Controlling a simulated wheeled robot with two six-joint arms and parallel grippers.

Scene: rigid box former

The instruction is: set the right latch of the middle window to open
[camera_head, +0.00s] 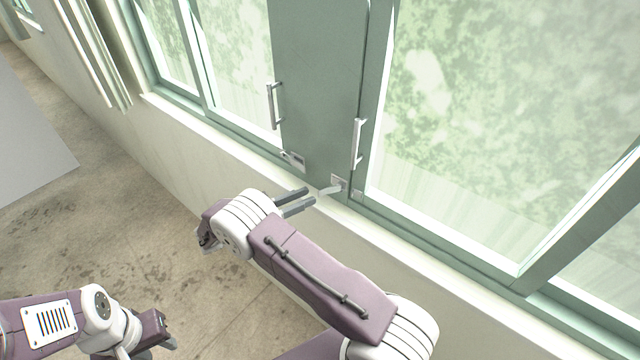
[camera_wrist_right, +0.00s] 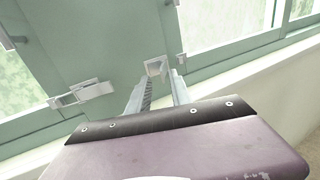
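The right latch (camera_head: 337,183) is a small pale metal latch low on the green middle panel, beside the seam with the right window. Its lever sticks out toward the lower left, off the small keeper (camera_head: 357,195) on the neighbouring frame. My right gripper (camera_head: 312,195) is open, its two fingers pointing at the latch with the lever's end at the gap between them. In the right wrist view the latch (camera_wrist_right: 155,67) shows between the fingertips; contact cannot be told. My left gripper (camera_head: 164,330) hangs low at the left, far from the window; its fingers are unclear.
The left latch (camera_head: 293,159) lies flat across the panel's left seam, close to my right gripper. Two upright white handles (camera_head: 273,106) (camera_head: 357,143) stand above the latches. The pale sill (camera_head: 420,250) runs below.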

